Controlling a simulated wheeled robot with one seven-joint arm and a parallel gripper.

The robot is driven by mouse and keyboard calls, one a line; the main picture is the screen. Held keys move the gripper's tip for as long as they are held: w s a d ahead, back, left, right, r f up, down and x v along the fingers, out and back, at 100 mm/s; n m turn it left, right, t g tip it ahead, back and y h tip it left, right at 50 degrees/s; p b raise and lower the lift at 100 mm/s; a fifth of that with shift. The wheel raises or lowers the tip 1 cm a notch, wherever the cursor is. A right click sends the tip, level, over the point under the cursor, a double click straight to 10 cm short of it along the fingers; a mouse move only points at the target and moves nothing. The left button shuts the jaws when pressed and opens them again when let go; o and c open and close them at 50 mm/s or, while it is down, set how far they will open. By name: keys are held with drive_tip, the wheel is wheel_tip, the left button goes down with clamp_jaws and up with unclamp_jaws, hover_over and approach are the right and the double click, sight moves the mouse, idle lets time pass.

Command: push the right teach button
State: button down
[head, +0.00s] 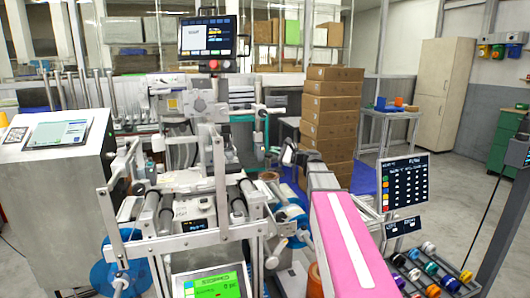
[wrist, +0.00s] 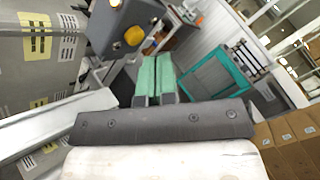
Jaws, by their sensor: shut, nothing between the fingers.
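My gripper (wrist: 157,68) shows in the wrist view as two green-padded fingers side by side, closed together with nothing between them. Left of the fingertips and apart from them in the picture is a grey housing (wrist: 107,30) with a round yellow-orange part (wrist: 134,36). I cannot tell whether this part is a teach button. In the head view the grey roller machine (head: 195,210) stands in the middle, with a small dark display (head: 195,226) and a green-lit screen (head: 215,286). No right teach button can be picked out there.
Stacked cartons (head: 330,110) stand behind. A teal frame (wrist: 215,75) shows in the wrist view.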

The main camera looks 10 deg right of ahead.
drive_tip(key=shift+a, duration=0.2)
idle(0.6)
drive_tip(key=shift+s+a, duration=0.1)
drive_tip(key=shift+a, duration=0.15)
drive_tip(key=shift+s+a, duration=0.1)
drive_tip(key=shift+a, duration=0.2)
idle(0.7)
drive_tip(key=shift+d, duration=0.1)
drive_tip(key=shift+w+d, duration=0.2)
drive_tip(key=shift+d, duration=0.45)
drive_tip(key=d, duration=0.3)
drive_tip(key=w+d, duration=0.1)
drive_tip(key=d, duration=0.1)
idle(0.5)
